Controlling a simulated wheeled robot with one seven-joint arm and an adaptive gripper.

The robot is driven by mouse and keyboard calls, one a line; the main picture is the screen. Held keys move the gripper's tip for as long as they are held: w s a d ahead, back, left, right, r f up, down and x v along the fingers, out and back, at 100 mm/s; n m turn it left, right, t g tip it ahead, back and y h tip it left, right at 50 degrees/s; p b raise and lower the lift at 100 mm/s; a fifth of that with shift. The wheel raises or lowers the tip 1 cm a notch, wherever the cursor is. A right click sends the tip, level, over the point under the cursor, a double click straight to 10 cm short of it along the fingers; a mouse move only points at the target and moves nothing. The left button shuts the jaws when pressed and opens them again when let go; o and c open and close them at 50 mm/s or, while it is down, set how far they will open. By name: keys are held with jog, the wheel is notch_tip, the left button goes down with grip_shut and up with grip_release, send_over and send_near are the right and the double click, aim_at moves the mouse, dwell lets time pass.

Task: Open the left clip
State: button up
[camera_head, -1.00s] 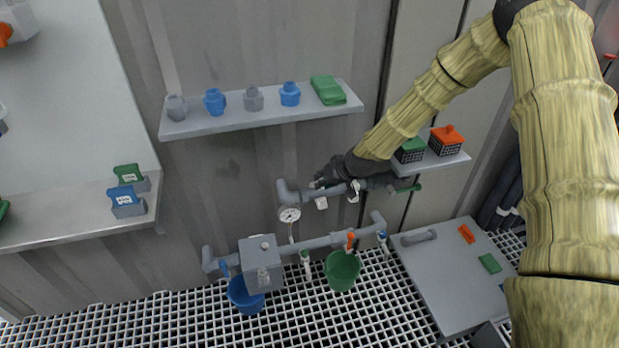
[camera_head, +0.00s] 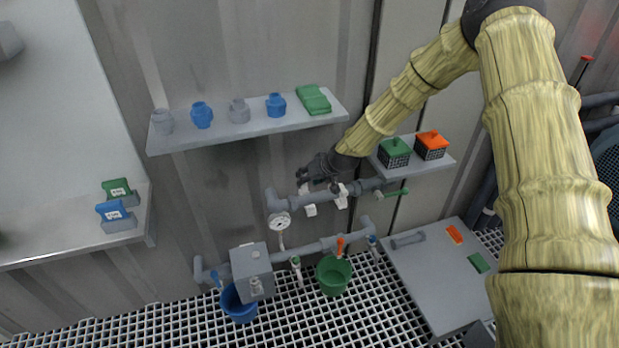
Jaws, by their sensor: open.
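The upper grey pipe (camera_head: 327,194) runs along the wall and carries two white clips. The left clip (camera_head: 310,210) hangs below the pipe, left of the right clip (camera_head: 342,197). Whether the left clip is open or closed is too small to tell. My gripper (camera_head: 308,183) is dark, open and seemingly empty. It reaches in from the upper right and shows just above the pipe and the two clips. Whether its fingers touch the pipe or a clip cannot be told.
A shelf (camera_head: 245,133) with cups and a green cloth-like item is above left. A small shelf (camera_head: 437,170) with green and orange baskets is at right. A gauge (camera_head: 280,222), lower pipe (camera_head: 313,247), grey box (camera_head: 251,263) and buckets are below.

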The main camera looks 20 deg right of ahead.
jog(key=v, duration=1.2)
dwell(0.6)
jog(key=s+a+f+g+h+p, duration=0.1)
jog(key=s+a+f+g+p, duration=0.15)
jog(key=s+f, duration=0.65)
jog(key=s+a+f+g+p, duration=0.2)
jog(key=s+a+f+p, duration=0.3)
jog(key=s, duration=0.8)
jog(key=s+d+f+g+h+p, duration=0.1)
jog(key=s, duration=1.1)
jog(key=s+d+f+g+h+p, duration=0.1)
jog(key=s+f+g+p, duration=0.1)
jog(key=s, duration=1.1)
jog(key=shift+s+d+f+p, duration=0.25)
jog(key=shift+s+d+p, duration=0.05)
jog(key=shift+m, duration=0.3)
